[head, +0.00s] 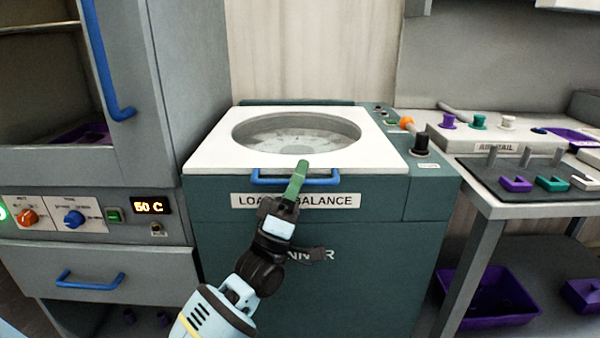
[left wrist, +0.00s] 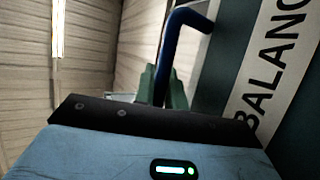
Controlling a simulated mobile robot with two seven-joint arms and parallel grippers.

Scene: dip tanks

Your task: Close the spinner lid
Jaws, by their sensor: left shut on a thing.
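The spinner (head: 320,228) is a dark teal cabinet labelled "LOAD BALANCE". Its white lid (head: 215,150) has a round clear window and looks flat on top of the cabinet; I cannot tell whether a small gap is left under it. The lid's blue handle (head: 325,182) runs along its front edge and also shows in the left wrist view (left wrist: 187,17). My left gripper (head: 299,172) reaches up from below, its green fingers shut on the handle. In the left wrist view the fingers (left wrist: 161,88) are on both sides of the blue bar. My right gripper is out of view.
A grey oven-like cabinet with a blue-handled door (head: 105,60) and a "50 C" display (head: 151,206) stands close on the left. A side table (head: 540,210) with colored parts stands at right.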

